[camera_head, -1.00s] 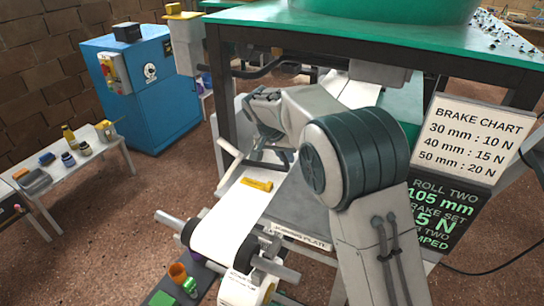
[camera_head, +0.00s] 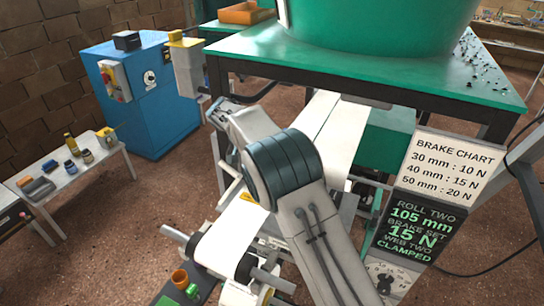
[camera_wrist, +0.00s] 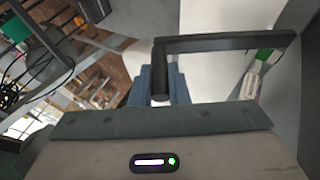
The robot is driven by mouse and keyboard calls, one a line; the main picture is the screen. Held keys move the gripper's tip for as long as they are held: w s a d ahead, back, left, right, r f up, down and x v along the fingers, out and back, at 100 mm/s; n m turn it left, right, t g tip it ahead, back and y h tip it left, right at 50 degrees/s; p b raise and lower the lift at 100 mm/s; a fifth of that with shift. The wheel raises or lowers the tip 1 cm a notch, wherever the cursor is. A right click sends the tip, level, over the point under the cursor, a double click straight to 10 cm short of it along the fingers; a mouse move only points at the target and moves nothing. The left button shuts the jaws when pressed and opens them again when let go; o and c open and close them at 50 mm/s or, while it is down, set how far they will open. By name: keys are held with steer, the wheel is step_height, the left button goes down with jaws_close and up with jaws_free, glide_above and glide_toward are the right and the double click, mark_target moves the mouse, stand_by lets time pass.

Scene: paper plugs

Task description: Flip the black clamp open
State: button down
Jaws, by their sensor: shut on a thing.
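The black clamp (camera_wrist: 230,42) shows in the wrist view as a dark bar lying across a white web, with a bent arm at its left end. My gripper (camera_wrist: 160,92) is shut on the lower end of that bent arm, between its blue-grey fingers. In the head view my wrist (camera_head: 232,118) reaches up and left, below the front edge of the green-topped table. There my own arm hides most of the grip, and I cannot make out the clamp's exact angle.
White webs (camera_head: 318,130) run down from under the green-topped table (camera_head: 350,62). A roller stand (camera_head: 225,252) is at front. A brake chart (camera_head: 457,168) and a board reading "WEB TWO CLAMPED" (camera_head: 425,225) stand at right.

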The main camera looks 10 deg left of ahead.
steer(key=c, duration=1.4)
jaws_free()
steer(key=v, duration=1.3)
steer(key=shift+s+a+r+b, duration=0.1)
steer(key=shift+a+r+b, duration=0.2)
steer(key=shift+b, duration=0.1)
